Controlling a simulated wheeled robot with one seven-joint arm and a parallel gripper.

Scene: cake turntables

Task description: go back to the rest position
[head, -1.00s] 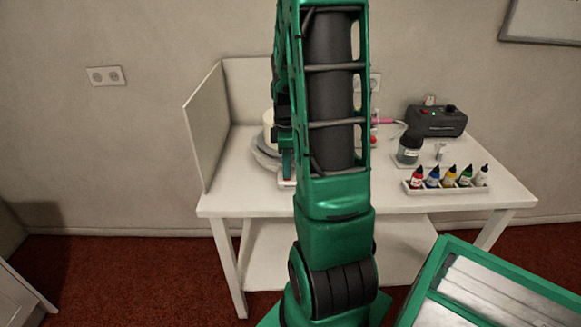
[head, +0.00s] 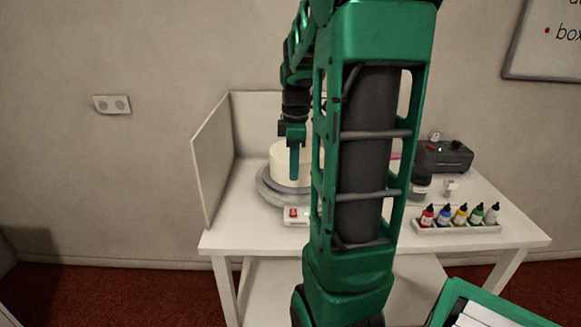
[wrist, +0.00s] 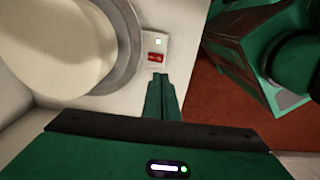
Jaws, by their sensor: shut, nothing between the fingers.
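My gripper (head: 294,164) is shut and empty. In the head view it points down in front of a white cake (head: 281,160) on a grey turntable (head: 268,187). In the wrist view the shut fingers (wrist: 161,83) lie beside the turntable (wrist: 126,62), near a small white box with a red switch (wrist: 155,57). The cake (wrist: 66,40) fills the upper left there. The switch box (head: 294,214) also shows below the gripper in the head view. My arm hides the middle of the table.
The white table (head: 470,238) has side and back panels (head: 213,155) at its left. A tray of several coloured bottles (head: 460,225) stands at the right.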

